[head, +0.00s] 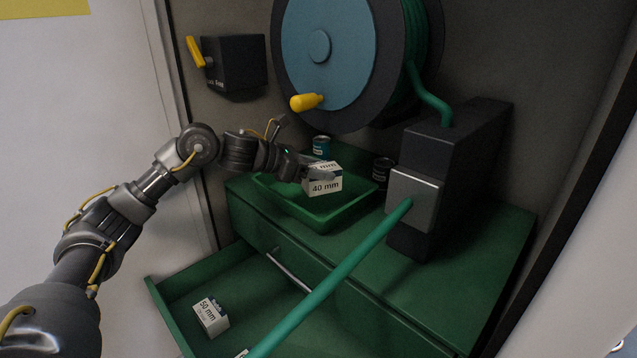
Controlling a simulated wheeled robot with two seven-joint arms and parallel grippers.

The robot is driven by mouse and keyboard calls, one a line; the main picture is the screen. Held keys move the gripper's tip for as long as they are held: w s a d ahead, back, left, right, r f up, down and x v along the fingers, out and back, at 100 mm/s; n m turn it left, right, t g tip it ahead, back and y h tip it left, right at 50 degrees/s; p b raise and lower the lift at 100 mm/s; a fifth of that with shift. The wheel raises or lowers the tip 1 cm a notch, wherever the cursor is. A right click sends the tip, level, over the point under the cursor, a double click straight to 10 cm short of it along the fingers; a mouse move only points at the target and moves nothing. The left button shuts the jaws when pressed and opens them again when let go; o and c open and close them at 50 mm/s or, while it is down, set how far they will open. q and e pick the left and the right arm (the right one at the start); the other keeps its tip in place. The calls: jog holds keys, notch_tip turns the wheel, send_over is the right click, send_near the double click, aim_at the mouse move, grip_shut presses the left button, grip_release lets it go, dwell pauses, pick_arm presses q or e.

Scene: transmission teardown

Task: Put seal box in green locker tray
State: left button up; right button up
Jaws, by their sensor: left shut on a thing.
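A white seal box (325,186) marked "40 mm" is held at the tip of my left gripper (318,172). My left gripper is shut on the box, with one finger lying across its face. The box is over the green tray (325,221), towards its back edge; I cannot tell whether it touches the tray. The tray sits on top of the green locker (436,256). The part of the tray that shows looks empty. My right gripper is not in view.
An open drawer (172,312) holds another white box (211,317) marked "50 mm". A green hose (335,278) crosses in front from a dark block (455,150). A large reel (330,50) with a yellow handle hangs above.

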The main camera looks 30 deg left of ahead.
aim_at(318, 184)
pick_arm(q)
jog(key=shift+w+f, duration=0.25)
jog(key=shift+f, duration=0.15)
notch_tip(318, 184, down, 3)
jog(key=shift+w+r+b, duration=0.1)
jog(key=shift+b, duration=0.7)
jog(key=shift+f, duration=0.25)
jog(key=shift+a+r, duration=0.1)
jog(key=shift+f+b, duration=0.25)
jog(key=shift+b, duration=0.05)
jog(key=o, duration=1)
jog(key=shift+f, duration=0.1)
